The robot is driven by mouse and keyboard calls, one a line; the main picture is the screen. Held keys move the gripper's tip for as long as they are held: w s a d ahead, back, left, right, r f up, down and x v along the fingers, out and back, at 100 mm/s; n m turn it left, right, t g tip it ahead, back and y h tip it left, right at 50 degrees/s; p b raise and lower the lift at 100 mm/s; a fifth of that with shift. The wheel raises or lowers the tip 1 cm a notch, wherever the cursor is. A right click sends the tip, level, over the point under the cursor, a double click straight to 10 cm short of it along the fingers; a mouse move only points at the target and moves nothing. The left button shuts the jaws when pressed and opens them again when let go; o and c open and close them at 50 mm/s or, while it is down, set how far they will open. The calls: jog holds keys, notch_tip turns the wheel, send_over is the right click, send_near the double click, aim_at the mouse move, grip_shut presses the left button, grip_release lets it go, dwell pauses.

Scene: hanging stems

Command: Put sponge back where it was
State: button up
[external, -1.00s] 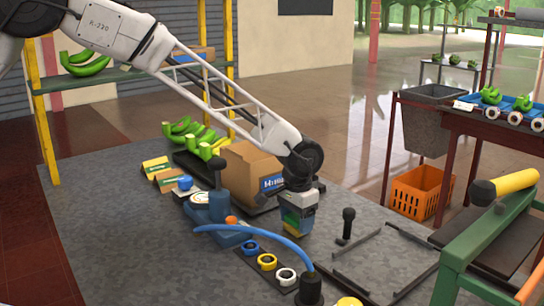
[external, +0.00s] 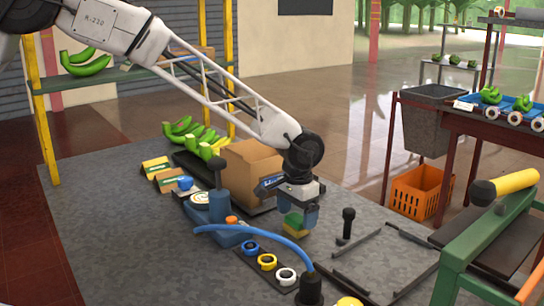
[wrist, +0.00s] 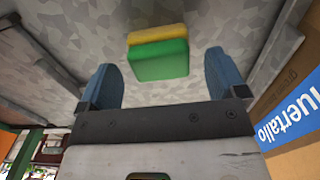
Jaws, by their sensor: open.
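The sponge (external: 294,224), green with a yellow layer, is on the grey work surface in front of the cardboard box. In the wrist view the sponge (wrist: 158,62) shows green with a yellow strip along its far edge. My gripper (external: 300,217) is just above it, pointing down, with blue fingers. In the wrist view my gripper (wrist: 160,60) is open, one finger on each side of the sponge, with clear gaps between. The external view partly hides the sponge behind a finger.
The cardboard box (external: 250,172) stands close behind my gripper. A blue-based device (external: 217,205) with a curved blue hose is to the left. Tape rolls (external: 267,262) lie in front. A black upright knob (external: 348,222) and dark rails (external: 385,262) are on the right.

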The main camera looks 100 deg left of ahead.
aim_at(296, 219)
notch_tip(296, 219, up, 10)
dwell(0.5)
dwell(0.6)
jog(key=shift+d+r, duration=0.1)
jog(key=shift+r, duration=0.05)
jog(key=s+d+r+m, duration=0.1)
jog(key=s+d+r, duration=0.5)
jog(key=d, duration=0.4)
jog(key=s+d+r+m+t, duration=0.1)
jog(key=s+d+r+m, duration=0.1)
jog(key=s+d+r, duration=0.45)
jog(key=s+d+r+m, duration=0.1)
jog(key=s+d+r, duration=0.3)
jog(key=s+d, duration=0.55)
jog(key=s+d+f+m, duration=0.1)
jog(key=s+d, duration=0.5)
jog(key=s, duration=0.4)
jog(key=s+d+f+m+t, duration=0.1)
jog(key=s+d+f+m, duration=0.1)
jog(key=s+d, duration=0.5)
jog(key=s+d+f+m, duration=0.1)
jog(key=s+d+m, duration=0.1)
jog(key=s+d, duration=0.5)
jog(key=s, duration=0.6)
jog(key=shift+s+f+t, duration=0.3)
jog(key=shift+s, duration=0.1)
